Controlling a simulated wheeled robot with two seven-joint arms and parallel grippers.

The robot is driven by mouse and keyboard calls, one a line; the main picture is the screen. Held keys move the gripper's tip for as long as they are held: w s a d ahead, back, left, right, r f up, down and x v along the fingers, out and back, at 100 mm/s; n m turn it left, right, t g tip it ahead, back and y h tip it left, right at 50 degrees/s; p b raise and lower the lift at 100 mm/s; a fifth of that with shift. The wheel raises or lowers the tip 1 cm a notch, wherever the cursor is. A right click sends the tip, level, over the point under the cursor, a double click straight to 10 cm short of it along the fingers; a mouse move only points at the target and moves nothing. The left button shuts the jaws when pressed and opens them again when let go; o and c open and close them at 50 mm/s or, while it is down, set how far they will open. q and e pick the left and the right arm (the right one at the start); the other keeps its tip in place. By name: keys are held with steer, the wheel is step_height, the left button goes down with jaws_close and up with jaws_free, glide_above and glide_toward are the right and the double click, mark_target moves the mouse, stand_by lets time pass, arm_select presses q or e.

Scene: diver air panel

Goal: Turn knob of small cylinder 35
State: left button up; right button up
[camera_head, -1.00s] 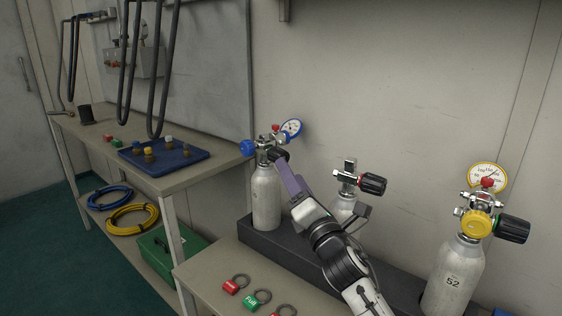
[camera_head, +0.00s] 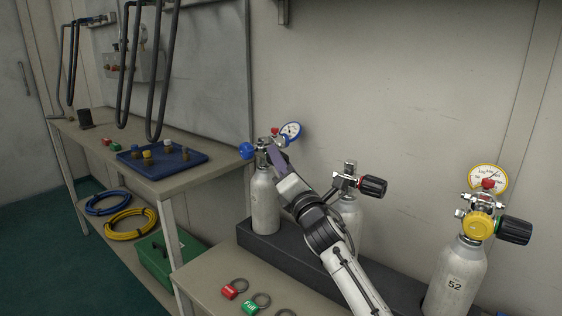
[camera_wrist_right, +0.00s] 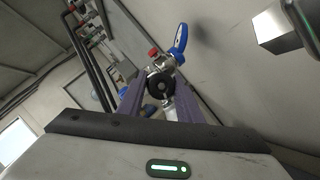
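Three small cylinders stand in a row; the one at the right (camera_head: 455,280) reads 52. No label reading 35 can be made out. The left cylinder (camera_head: 264,200) carries a blue knob (camera_head: 246,150) and a blue-rimmed gauge (camera_head: 291,130). My right gripper (camera_head: 275,155) is at its valve and hides part of it. In the right wrist view, the fingers are apart, with this cylinder's black knob (camera_wrist_right: 160,85) between their tips and slight gaps beside it. The middle cylinder (camera_head: 349,215) has a black knob (camera_head: 373,187) and is partly behind my arm. My left gripper is not in view.
The cylinders stand in a dark rack (camera_head: 290,252) on a bench against the wall. Red and green tags with rings (camera_head: 250,307) lie in front. A side bench at the left holds a blue tray (camera_head: 185,163); hoses and a green box (camera_head: 160,255) are below.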

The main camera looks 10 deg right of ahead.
steer(key=c, duration=0.4)
steer(key=shift+o, duration=0.2)
steer(key=m+p, duration=0.1)
steer(key=p, duration=0.1)
steer(key=m+h+p, duration=0.1)
steer(key=p, duration=0.1)
steer(key=shift+r+m+g, duration=0.3)
steer(key=shift+m+g, duration=0.1)
steer(key=shift+m+g+h+p, duration=0.3)
steer(key=shift+m+p, duration=0.5)
steer(key=shift+p, duration=0.3)
steer(key=m+g+p, duration=0.1)
steer(key=m+p, duration=0.1)
steer(key=p, duration=0.1)
arm_select(q)
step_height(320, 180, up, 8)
steer(key=p, duration=0.1)
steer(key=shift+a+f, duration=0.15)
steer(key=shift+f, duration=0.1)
arm_select(e)
steer(key=shift+d+f+m, duration=0.1)
steer(key=shift+f+m, duration=0.1)
steer(key=shift+m, duration=0.3)
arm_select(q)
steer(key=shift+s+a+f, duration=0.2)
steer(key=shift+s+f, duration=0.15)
arm_select(e)
steer(key=shift+f, duration=0.1)
